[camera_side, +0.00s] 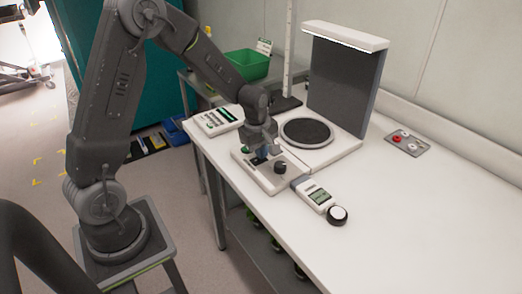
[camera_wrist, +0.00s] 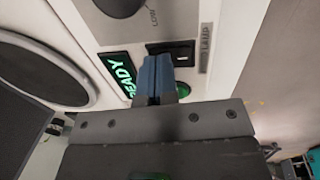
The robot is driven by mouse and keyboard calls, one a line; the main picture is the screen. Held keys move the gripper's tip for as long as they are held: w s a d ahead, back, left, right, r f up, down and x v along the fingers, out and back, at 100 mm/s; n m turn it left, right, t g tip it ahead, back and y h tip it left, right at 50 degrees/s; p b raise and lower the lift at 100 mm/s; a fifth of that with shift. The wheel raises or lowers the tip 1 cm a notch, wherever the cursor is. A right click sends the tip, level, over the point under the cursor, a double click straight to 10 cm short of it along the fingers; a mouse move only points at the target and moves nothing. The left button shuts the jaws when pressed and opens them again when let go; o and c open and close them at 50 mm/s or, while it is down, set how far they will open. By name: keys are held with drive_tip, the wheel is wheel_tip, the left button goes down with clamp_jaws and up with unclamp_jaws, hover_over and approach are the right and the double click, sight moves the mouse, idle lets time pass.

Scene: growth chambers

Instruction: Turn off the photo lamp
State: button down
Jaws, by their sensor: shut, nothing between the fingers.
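The photo stand has a white lamp head (camera_side: 345,36) on a dark upright panel (camera_side: 343,85), above a dark round plate (camera_side: 307,132). In front is a white control box (camera_side: 268,184) with a black knob (camera_side: 280,168). In the wrist view, a black switch (camera_wrist: 183,53) sits beside a "LAMP" label (camera_wrist: 205,48). A lit green "READY" display (camera_wrist: 119,74) is left of it. My gripper (camera_wrist: 157,62) is shut and empty, its blue fingertips at the switch's left part; contact is unclear. My gripper (camera_side: 262,153) hides part of the box in the side view.
A handheld meter (camera_side: 316,194) with a round white sensor (camera_side: 338,214) lies beside the box. A white device (camera_side: 216,120) stands behind left, and a grey plate with a red button (camera_side: 396,138) lies far right. The right front tabletop is clear.

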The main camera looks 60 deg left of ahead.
drive_tip(key=shift+f, duration=0.25)
drive_tip(key=shift+s, duration=0.1)
idle(0.3)
drive_tip(key=shift+s+r, duration=0.2)
drive_tip(key=shift+s, duration=0.5)
drive_tip(key=shift+r, duration=0.1)
wheel_tip(320, 180, up, 14)
drive_tip(key=s, duration=0.1)
drive_tip(key=shift+s, duration=0.35)
